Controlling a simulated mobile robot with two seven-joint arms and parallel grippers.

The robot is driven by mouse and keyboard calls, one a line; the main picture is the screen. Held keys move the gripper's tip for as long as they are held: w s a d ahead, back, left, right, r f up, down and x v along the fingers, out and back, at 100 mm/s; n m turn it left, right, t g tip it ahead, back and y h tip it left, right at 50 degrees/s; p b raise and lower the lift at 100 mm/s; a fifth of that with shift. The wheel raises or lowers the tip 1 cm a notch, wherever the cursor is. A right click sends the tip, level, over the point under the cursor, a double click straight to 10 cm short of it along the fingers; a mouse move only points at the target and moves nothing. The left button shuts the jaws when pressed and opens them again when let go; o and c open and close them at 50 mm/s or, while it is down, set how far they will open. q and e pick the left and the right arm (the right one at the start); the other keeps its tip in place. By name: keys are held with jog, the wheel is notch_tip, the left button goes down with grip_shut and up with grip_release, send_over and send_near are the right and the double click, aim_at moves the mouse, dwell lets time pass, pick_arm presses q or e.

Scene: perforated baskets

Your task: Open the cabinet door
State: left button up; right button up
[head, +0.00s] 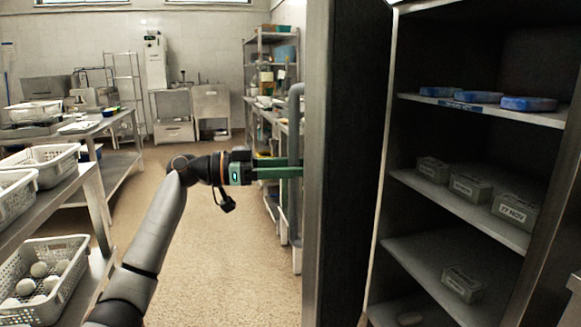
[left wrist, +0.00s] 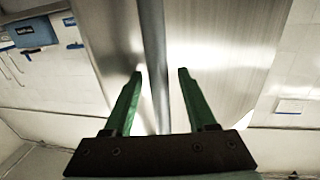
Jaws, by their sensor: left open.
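The cabinet door (head: 350,160) stands swung open, seen nearly edge-on, with its dark inner side facing the shelves. The cabinet (head: 460,120) is visible inside on the right. A grey vertical door handle (head: 296,120) is on the door's outer side. My left gripper (head: 297,168) points right at the handle, its green fingers level with the bar. In the left wrist view the handle (left wrist: 153,45) runs between the two spread fingers of the gripper (left wrist: 160,72). Contact with the handle cannot be told. My right gripper is not in view.
The cabinet shelves hold blue packs (head: 528,103) and grey labelled boxes (head: 515,211). On the left, perforated baskets (head: 75,250), one with white round items, stand on a metal table (head: 90,170). Open floor (head: 220,270) lies between the table and the door.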

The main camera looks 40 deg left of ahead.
pick_arm(q)
jog(key=v, duration=1.2)
jog(key=shift+a, duration=0.2)
jog(key=shift+s, duration=0.15)
